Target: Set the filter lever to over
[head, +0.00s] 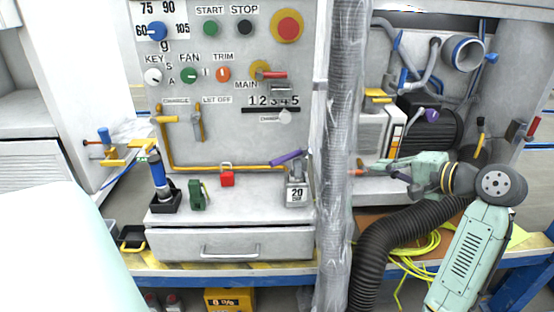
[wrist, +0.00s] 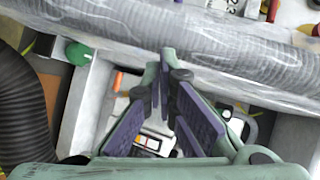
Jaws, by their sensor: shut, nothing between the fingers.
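No readable "filter" label shows, so I cannot tell for certain which handle is the filter lever. Candidates in the right bay are a lever with a purple knob (head: 432,115), a yellow handle (head: 378,95) and a small orange-tipped handle (head: 357,172) low by the hose. An orange piece (wrist: 125,80) also shows in the wrist view, left of my fingers. My gripper (head: 390,171) is in the lower right bay, pointing left, just right of the orange-tipped handle and apart from it. In the wrist view my gripper (wrist: 164,66) has its fingertips together and empty.
A plastic-wrapped vertical hose (head: 338,150) stands left of my gripper and crosses the top of the wrist view. A black corrugated hose (head: 385,250) lies below my arm. A white box (head: 371,135) and dark motor (head: 435,130) stand behind. A control panel (head: 235,130) is left.

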